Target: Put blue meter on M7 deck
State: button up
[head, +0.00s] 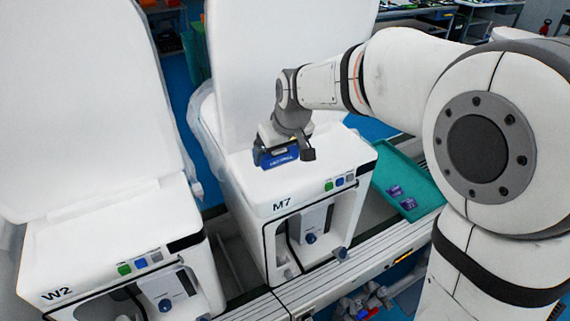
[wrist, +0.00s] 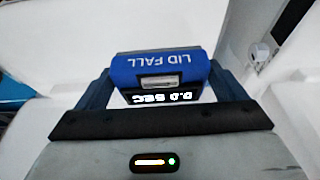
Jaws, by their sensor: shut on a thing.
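The blue meter (head: 278,156) is at the top of the white machine marked M7 (head: 255,193), over its flat white deck (head: 335,155). My gripper (head: 285,147) is shut on the meter from above. In the wrist view the meter (wrist: 160,66) sits between both fingers of my gripper (wrist: 158,84). Its blue face reads "LID FALL" and its dark display reads "0.0 SEC", both upside down. The meter's lower edge is at or very near the deck; I cannot tell whether it touches.
A raised white lid (head: 275,60) stands behind the M7 deck. A second white machine, W2 (head: 110,250), is at the left with its lid (head: 85,100) up. A teal tray (head: 425,190) with small purple items (head: 408,203) lies right of M7. The deck's right part is clear.

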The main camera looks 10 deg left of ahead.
aim_at(282, 161)
jog(key=shift+d+f, duration=0.1)
jog(key=shift+f, duration=2.3)
jog(key=shift+f, duration=0.15)
jog(key=o, duration=0.9)
jog(key=shift+c, duration=0.2)
